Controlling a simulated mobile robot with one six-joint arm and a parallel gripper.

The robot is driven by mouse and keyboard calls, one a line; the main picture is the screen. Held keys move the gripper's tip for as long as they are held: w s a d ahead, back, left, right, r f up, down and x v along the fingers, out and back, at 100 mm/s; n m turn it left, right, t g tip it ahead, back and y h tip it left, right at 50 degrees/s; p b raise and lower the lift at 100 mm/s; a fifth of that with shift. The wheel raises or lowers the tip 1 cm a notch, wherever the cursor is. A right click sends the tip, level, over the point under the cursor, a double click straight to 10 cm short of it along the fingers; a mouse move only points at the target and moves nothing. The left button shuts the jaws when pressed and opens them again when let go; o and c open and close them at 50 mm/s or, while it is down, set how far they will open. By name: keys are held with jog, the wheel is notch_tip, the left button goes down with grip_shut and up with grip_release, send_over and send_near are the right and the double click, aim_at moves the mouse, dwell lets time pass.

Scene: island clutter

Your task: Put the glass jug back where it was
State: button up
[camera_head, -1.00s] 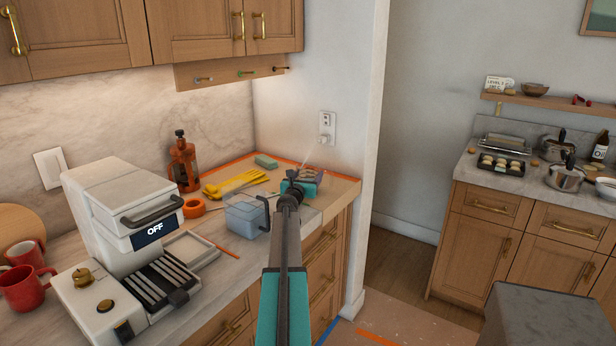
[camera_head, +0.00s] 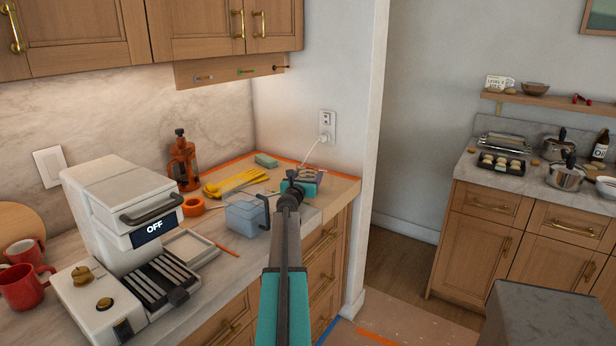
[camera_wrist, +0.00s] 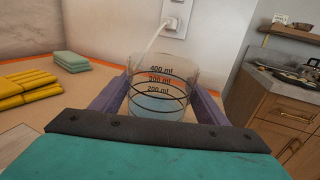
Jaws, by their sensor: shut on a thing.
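The glass jug (camera_wrist: 163,88) stands upright between my fingers in the wrist view. My gripper (camera_head: 303,182) is shut on the jug, over the right end of the counter in the head view. There my arm and gripper mostly hide the jug. I cannot tell whether its base touches the counter.
A clear bin with a dark handle (camera_head: 245,217) stands just left of my gripper. A corded wall outlet (camera_head: 327,128) is behind.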

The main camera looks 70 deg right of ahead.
aim_at(305, 178)
jog(key=o, duration=1.8)
jog(key=shift+f, duration=0.1)
jog(key=shift+c, duration=0.2)
jog(key=shift+a, duration=0.15)
jog(key=shift+a, duration=1.35)
jog(key=shift+s+a, duration=0.15)
jog(key=shift+a, duration=0.5)
jog(key=shift+s+a, duration=0.15)
jog(key=shift+a, duration=1.7)
notch_tip(305, 178, up, 9)
jog(key=p, duration=0.9)
